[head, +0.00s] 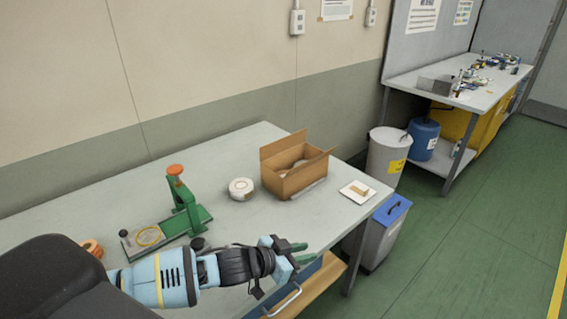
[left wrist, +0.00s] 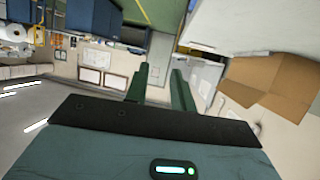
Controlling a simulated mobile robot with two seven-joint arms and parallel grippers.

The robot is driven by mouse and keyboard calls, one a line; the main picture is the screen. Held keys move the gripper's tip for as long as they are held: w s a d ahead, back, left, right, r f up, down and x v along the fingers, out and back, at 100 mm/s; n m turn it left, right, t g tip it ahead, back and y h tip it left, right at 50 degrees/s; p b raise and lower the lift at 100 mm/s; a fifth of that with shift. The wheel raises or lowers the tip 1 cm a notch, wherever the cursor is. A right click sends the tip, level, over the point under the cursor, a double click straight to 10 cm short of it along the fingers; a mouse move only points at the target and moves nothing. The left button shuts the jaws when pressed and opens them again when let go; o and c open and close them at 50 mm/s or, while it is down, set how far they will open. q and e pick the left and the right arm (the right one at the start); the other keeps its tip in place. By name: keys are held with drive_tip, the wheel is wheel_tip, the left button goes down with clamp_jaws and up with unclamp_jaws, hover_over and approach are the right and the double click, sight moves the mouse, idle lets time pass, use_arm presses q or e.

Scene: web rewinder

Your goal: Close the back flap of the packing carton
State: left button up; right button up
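The packing carton (head: 288,184) is brown cardboard and stands open on the grey table. Its back flap (head: 281,147) stands up on the wall side, and another flap shows raised at its right end. The inside is only partly visible. The carton also shows at the right of the left wrist view (left wrist: 283,72), with flaps spread. My left gripper (head: 298,252) is at the table's front edge, in front of the carton and apart from it. Its two green fingers are apart with nothing between them, as the left wrist view (left wrist: 160,84) also shows. My right gripper is not in view.
A white roll (head: 241,189) lies left of the carton; a green press with an orange knob (head: 183,205) stands further left. A white card with a small brown piece (head: 358,192) lies to the right. Bins (head: 384,152) stand beyond the table's right end.

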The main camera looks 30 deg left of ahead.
use_arm(q)
drive_tip(key=s+d+f+n+y, duration=0.15)
drive_tip(key=s+d+f, duration=0.25)
drive_tip(key=s+f, duration=0.65)
drive_tip(key=s+a+f+n+g+y, duration=0.1)
drive_tip(key=s+a+f+y, duration=0.1)
drive_tip(key=s, duration=0.6)
drive_tip(key=s+a+f+n+y, duration=0.2)
drive_tip(key=s+a+f, duration=0.3)
drive_tip(key=s, duration=0.3)
drive_tip(key=shift+f+g, duration=0.2)
drive_tip(key=shift+g, duration=0.2)
